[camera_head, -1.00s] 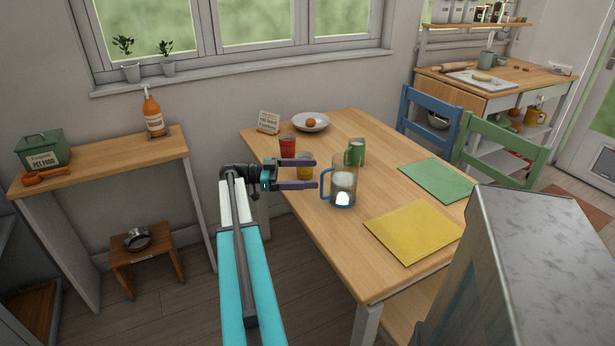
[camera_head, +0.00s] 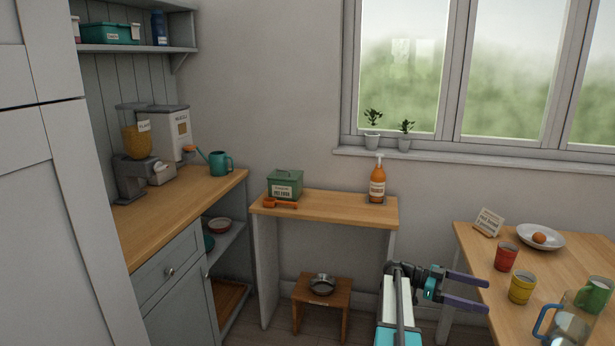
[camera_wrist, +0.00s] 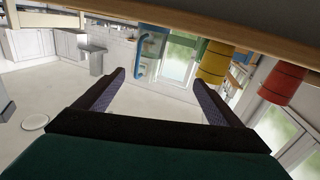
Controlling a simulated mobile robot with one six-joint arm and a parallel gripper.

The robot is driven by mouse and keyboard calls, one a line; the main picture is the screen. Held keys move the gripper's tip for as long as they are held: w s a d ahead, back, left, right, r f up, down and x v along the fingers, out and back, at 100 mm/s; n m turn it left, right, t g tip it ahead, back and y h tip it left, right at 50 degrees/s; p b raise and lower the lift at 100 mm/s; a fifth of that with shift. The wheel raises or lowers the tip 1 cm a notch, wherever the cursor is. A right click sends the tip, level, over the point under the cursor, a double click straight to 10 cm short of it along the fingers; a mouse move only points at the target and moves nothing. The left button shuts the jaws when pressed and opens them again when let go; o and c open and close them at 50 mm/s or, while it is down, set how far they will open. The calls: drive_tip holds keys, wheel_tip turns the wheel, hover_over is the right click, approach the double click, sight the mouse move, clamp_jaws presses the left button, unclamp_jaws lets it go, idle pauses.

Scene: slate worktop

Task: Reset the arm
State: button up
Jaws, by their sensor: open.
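My gripper (camera_head: 468,292) is open and empty, its two purple fingers apart, beside the left edge of the dining table (camera_head: 580,250) in the head view. In the wrist view the open fingers (camera_wrist: 160,95) have nothing between them but distant floor and room. The yellow cup (camera_head: 521,287) and red cup (camera_head: 506,257) stand on the table to the right of the fingers. They also show at the upper right of the wrist view, the yellow cup (camera_wrist: 215,62) and the red cup (camera_wrist: 283,82).
A blue-handled glass jug (camera_head: 570,325), a green cup (camera_head: 596,294) and a bowl (camera_head: 540,238) stand on the table. Behind my arm are a side table (camera_head: 335,205) with an orange bottle (camera_head: 377,184) and green tin (camera_head: 286,184), and a stool (camera_head: 322,292). A counter (camera_head: 175,215) stands left.

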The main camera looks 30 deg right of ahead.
drive_tip(key=w+a+f+n+t+h+p, duration=0.1)
drive_tip(key=w+a+f+n+t+h, duration=0.3)
drive_tip(key=w+a+f, duration=0.8)
drive_tip(key=w+a+f+n+t+p, duration=0.1)
drive_tip(key=a+f+n+t, duration=0.2)
drive_tip(key=a+f+n, duration=0.75)
drive_tip(key=s+a+f+n+t+y, duration=0.1)
drive_tip(key=s+a+f+n+y, duration=0.3)
drive_tip(key=a, duration=1)
drive_tip(key=s+a+f+n+t+y+p, duration=0.1)
drive_tip(key=s+a+f+n+y, duration=0.3)
drive_tip(key=a+f, duration=0.6)
drive_tip(key=s+a+f+n+t+y, duration=0.1)
drive_tip(key=s+a+f+n+y, duration=0.3)
drive_tip(key=a, duration=1.4)
drive_tip(key=shift+s+a+f+n+t, duration=0.35)
drive_tip(key=shift+s+f+n, duration=0.5)
drive_tip(key=shift+f+n, duration=0.85)
drive_tip(key=shift+d, duration=0.1)
